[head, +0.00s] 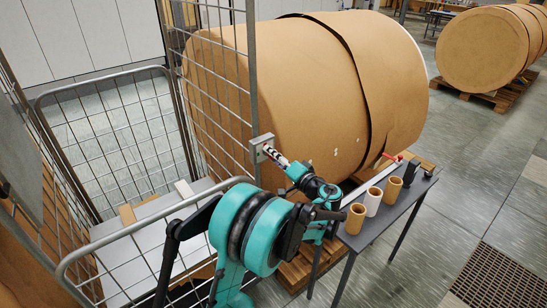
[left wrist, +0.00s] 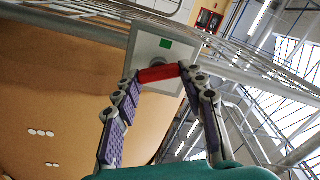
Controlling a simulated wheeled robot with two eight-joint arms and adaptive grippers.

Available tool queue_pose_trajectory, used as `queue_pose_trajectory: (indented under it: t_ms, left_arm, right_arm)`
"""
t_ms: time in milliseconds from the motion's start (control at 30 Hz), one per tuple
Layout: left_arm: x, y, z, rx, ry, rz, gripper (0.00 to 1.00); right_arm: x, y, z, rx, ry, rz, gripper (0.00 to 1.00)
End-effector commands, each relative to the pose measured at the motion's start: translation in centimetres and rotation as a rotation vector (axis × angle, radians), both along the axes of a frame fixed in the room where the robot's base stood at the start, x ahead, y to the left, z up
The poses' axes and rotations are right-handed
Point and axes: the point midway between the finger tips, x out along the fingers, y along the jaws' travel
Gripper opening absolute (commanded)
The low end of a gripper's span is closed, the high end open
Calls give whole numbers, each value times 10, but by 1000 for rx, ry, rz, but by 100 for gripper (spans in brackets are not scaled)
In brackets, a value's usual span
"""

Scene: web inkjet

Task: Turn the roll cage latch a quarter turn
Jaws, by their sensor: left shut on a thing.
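The roll cage (head: 253,90) stands at the left in the head view, with a small grey latch plate (head: 257,152) on its near upright post. In the left wrist view the latch plate (left wrist: 143,45) carries a green square mark and a red latch handle (left wrist: 158,74). The handle lies nearly crosswise in that picture, slightly tilted. My left gripper (left wrist: 162,72) is shut on the red handle, one finger at each end. In the head view my left gripper (head: 271,153) reaches the plate and largely hides the handle. My right gripper is not in view.
A large brown paper roll (head: 290,80) on a pallet stands close behind the latch. A narrow dark table (head: 385,213) with several core tubes (head: 355,218) stands right of my arm. Another roll (head: 480,48) lies at the back right. Open floor (head: 470,165) lies between.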

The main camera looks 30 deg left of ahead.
Motion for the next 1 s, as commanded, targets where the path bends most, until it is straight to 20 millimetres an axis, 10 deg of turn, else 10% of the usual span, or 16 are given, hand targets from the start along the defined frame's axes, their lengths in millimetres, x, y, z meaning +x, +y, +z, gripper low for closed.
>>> queue_pose_trajectory:
  t_ms: [1000]
  left_arm:
    - [1, 0, -3, 200, 483, -1, 12]
  right_arm:
    - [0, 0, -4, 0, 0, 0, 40]
